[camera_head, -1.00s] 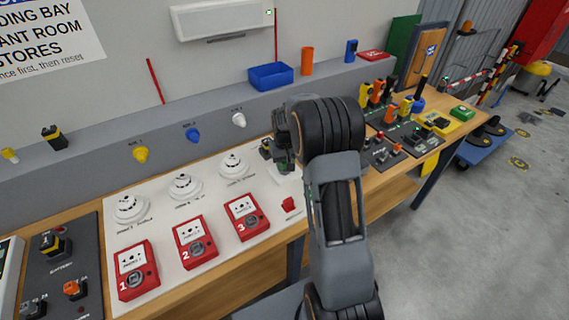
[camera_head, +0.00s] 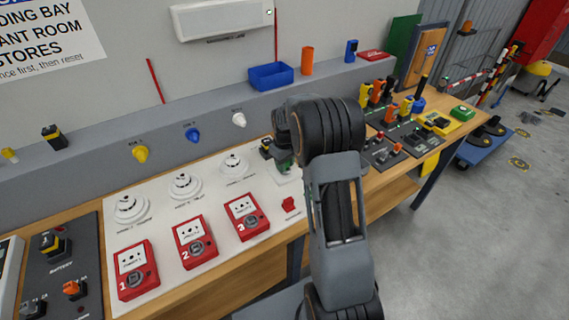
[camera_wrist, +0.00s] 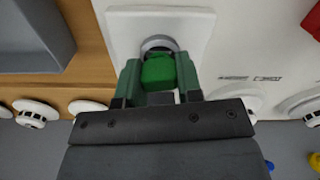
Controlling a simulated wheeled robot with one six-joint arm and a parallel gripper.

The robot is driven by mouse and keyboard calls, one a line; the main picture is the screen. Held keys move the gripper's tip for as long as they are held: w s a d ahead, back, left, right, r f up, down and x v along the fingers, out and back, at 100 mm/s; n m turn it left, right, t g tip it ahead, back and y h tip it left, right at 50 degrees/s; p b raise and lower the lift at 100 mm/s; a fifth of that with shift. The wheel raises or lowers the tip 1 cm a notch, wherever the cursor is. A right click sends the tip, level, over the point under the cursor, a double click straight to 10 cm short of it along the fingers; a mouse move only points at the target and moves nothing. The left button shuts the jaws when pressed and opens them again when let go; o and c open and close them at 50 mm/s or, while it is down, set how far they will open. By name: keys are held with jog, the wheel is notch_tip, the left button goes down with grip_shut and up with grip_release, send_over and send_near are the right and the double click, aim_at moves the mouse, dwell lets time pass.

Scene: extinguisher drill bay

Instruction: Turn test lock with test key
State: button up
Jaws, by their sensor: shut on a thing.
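The test key shows as a green block (camera_wrist: 157,72) in the wrist view. My gripper (camera_wrist: 159,85) has its two green-grey fingers closed on either side of it. Just beyond the key is the test lock, a round grey ring (camera_wrist: 158,42) on a white plate (camera_wrist: 190,24). The key's head is right at the lock; how deep its shaft sits is hidden. In the head view my gripper (camera_head: 284,160) is down over the white plate (camera_head: 287,176), and my wrist hides most of the lock.
Red call points (camera_head: 193,242) and white detectors (camera_head: 186,187) stand on the white panel to the left. A blue bin (camera_head: 271,76) is on the ledge behind. Dark control panels (camera_head: 383,152) lie to the right.

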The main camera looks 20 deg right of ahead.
jog(key=o, duration=1.4)
jog(key=shift+c, duration=0.2)
jog(key=shift+r, duration=0.1)
jog(key=shift+r+p, duration=2.4)
jog(key=shift+r, duration=1.05)
